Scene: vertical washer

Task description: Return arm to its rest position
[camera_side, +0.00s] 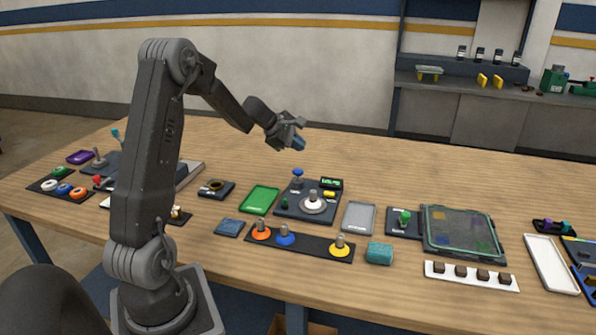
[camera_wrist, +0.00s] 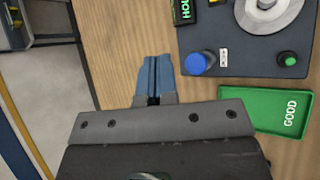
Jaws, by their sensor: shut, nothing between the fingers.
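My gripper (camera_side: 299,139) is raised above the far part of the wooden table in the side view, beyond the washer station. In the wrist view my gripper (camera_wrist: 153,66) shows its two blue fingertips together with nothing between them. The washer station (camera_side: 297,213) is a dark panel with a blue knob (camera_side: 298,174), a green button (camera_side: 285,203) and a pale round disc (camera_side: 313,206). A small display (camera_side: 331,183) on it is lit green. In the wrist view the blue knob (camera_wrist: 198,63) stands to the right of my fingertips, apart from them.
A green tray (camera_side: 260,200) lies left of the panel; the wrist view shows it marked GOOD (camera_wrist: 270,112). A grey tray (camera_side: 358,217) lies to the right. A strip with several coloured knobbed discs (camera_side: 314,246) lies in front. The far part of the table is clear.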

